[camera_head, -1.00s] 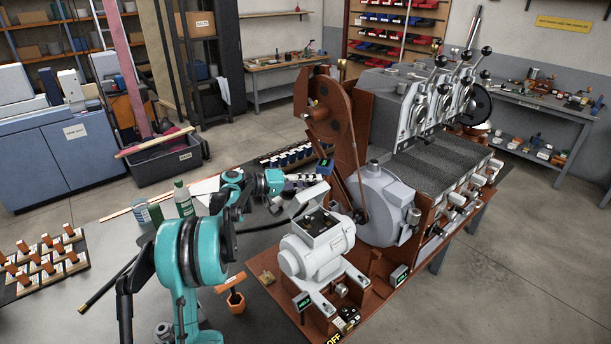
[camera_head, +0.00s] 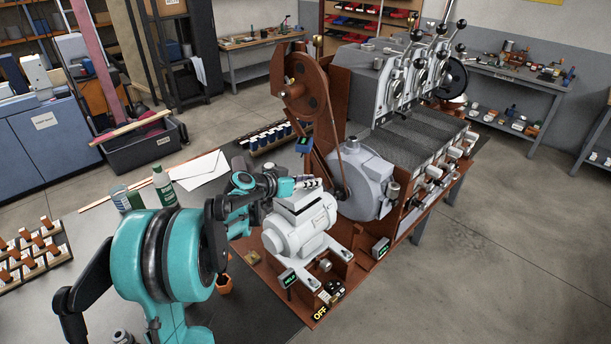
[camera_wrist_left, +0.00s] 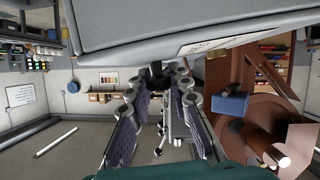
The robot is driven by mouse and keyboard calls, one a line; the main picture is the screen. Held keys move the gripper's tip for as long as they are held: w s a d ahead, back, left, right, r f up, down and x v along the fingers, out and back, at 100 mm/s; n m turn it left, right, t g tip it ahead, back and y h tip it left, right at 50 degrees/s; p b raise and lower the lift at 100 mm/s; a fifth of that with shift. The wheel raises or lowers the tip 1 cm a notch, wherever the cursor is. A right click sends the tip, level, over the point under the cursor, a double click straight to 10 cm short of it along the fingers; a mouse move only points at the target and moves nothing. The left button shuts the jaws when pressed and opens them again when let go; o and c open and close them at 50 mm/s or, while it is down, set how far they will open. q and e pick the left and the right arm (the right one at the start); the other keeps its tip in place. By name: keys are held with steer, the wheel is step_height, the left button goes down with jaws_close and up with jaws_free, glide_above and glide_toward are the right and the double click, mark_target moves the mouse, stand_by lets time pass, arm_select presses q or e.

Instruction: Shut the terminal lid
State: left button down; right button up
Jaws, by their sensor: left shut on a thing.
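The grey motor (camera_head: 298,238) stands on the brown machine base, with its terminal box on top. The exact contact is partly hidden. My right gripper is not in view.
Right behind the motor are a rounded grey housing (camera_head: 363,185) and a brown belt wheel (camera_head: 303,88). A green bottle (camera_head: 163,185) and a white envelope (camera_head: 203,170) are on the table at left. An orange pot (camera_head: 224,284) stands near my arm.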

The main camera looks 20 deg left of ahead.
arm_select(q)
steer(key=shift+s+d+f, duration=0.1)
steer(key=shift+d+f, duration=0.15)
steer(key=shift+f, duration=0.05)
steer(key=shift+s+d+f+b, duration=0.1)
steer(key=shift+d+f+b, duration=0.2)
steer(key=shift+f, duration=0.15)
steer(key=shift+s+d+f, duration=0.1)
steer(key=c, duration=1.4)
jaws_free()
steer(key=shift+y, duration=0.3)
steer(key=shift+o, duration=0.2)
steer(key=v, duration=1.2)
